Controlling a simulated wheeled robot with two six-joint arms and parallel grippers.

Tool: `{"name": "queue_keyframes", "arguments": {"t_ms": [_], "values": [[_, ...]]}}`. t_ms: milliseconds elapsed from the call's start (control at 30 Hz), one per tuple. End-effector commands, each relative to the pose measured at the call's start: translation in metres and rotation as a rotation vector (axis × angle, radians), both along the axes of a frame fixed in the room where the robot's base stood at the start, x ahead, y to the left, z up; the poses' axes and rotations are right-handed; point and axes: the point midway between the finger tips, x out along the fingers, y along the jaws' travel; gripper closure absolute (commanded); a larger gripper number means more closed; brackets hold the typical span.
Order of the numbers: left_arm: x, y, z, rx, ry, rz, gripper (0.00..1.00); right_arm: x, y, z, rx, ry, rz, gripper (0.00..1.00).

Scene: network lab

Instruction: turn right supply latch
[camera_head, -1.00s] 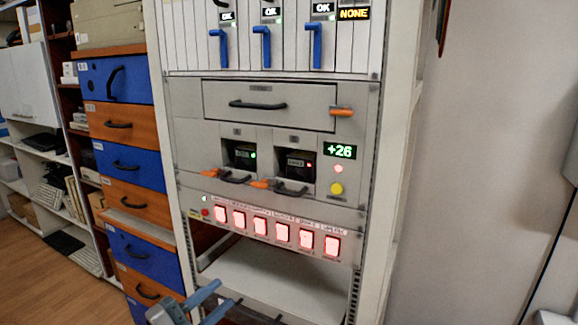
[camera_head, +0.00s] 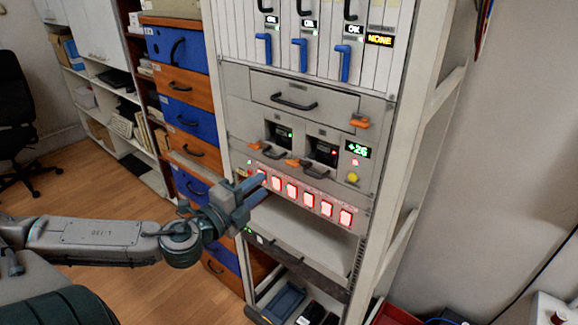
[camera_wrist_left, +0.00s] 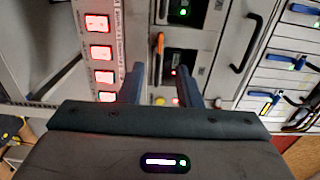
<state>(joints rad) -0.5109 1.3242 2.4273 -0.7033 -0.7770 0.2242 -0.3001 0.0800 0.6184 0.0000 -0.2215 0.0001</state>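The right supply (camera_head: 322,152) has a dark face with a red light and a black handle. Its orange latch (camera_head: 292,162) is at the lower left of its bay. The left supply (camera_head: 280,134) has its own orange latch (camera_head: 255,145) and a green light. My left gripper (camera_head: 258,188) is in front of the rack, left of and below the right supply's latch, near the left end of the red button row. In the left wrist view its fingers (camera_wrist_left: 160,84) are apart and empty, with the right supply's red light showing between them. My right gripper is out of view.
Lit red buttons (camera_head: 308,200) run below the supplies. A yellow button (camera_head: 352,177) and "+26" display (camera_head: 358,150) are to the right. Blue and orange drawers (camera_head: 185,115) stand left of the rack.

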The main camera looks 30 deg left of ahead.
Motion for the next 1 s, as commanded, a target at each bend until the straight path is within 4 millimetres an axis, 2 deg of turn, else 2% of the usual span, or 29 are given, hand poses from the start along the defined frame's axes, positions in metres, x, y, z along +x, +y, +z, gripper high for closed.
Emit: {"name": "queue_keyframes", "arguments": {"t_ms": [33, 333, 400, 733, 1000], "values": [[0.003, 0.000, -0.004, -0.001, -0.005, 0.002, 0.69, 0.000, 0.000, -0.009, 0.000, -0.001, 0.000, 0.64], [0.023, -0.003, -0.003, -0.006, -0.008, -0.006, 0.69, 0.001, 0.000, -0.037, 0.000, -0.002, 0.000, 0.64], [0.027, -0.001, -0.001, -0.008, -0.003, 0.005, 0.69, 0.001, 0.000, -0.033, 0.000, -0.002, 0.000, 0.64], [0.049, -0.006, 0.000, -0.011, -0.008, -0.005, 0.69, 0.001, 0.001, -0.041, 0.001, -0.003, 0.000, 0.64], [0.069, -0.006, 0.002, -0.010, -0.004, -0.001, 0.69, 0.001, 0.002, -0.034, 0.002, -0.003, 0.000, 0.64]]}}
